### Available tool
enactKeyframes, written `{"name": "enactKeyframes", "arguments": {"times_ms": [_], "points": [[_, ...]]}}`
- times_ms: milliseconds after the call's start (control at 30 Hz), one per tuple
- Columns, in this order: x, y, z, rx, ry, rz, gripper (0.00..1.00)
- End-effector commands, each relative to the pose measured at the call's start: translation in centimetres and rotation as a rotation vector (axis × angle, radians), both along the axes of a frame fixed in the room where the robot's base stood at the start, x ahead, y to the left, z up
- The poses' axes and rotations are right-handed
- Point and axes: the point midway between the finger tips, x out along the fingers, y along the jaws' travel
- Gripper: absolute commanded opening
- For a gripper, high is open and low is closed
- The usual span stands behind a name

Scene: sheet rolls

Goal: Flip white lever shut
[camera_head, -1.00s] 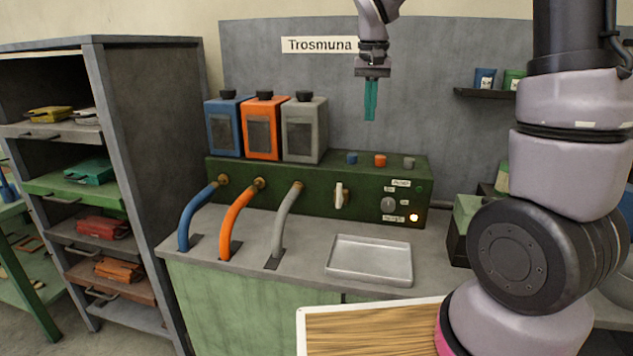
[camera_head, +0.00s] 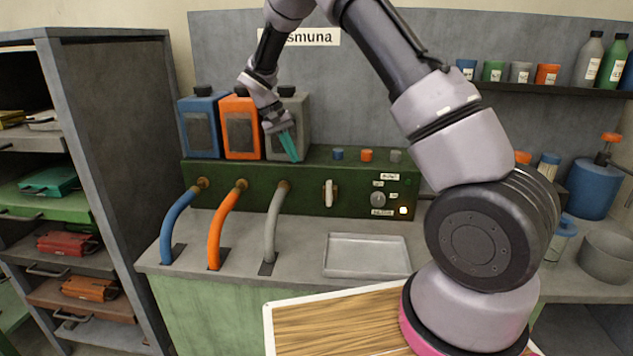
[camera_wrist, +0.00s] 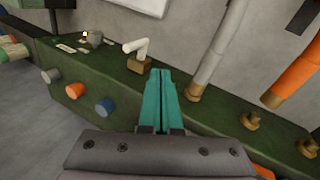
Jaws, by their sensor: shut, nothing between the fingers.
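The white lever (camera_head: 329,192) is on the front face of the green machine box (camera_head: 400,172), right of the grey hose. In the head view it stands upright. In the wrist view the white lever (camera_wrist: 138,47) shows as a bent handle on a brass-coloured base, just beyond and left of my fingertips. My gripper (camera_head: 291,155) has teal fingers closed together with nothing between them. It is above the box, in front of the grey canister and up and left of the lever. My gripper also shows in the wrist view (camera_wrist: 160,75); its fingertips look apart from the lever.
Blue, orange and grey hoses (camera_head: 278,222) curve down left of the lever. Three canisters (camera_head: 245,128) stand on the box behind my gripper. Small coloured knobs (camera_head: 366,155) sit on the box top. A metal tray (camera_head: 366,256) lies on the counter below.

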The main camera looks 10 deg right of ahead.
Motion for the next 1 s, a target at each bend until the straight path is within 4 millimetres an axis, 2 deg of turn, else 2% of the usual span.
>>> {"name": "enactKeyframes", "arguments": {"times_ms": [267,367,733,900,1000], "points": [[-0.1,-0.4,-0.8,-0.001,0.002,0.000,0.00],[-0.2,-0.9,-2.1,-0.001,0.003,0.000,0.00],[-0.6,-3.8,-9.3,0.000,0.005,0.000,0.00],[-0.8,-6.3,-9.3,0.001,0.000,-0.002,0.00],[-0.9,-7.1,-9.3,0.002,0.000,-0.001,0.00]]}}
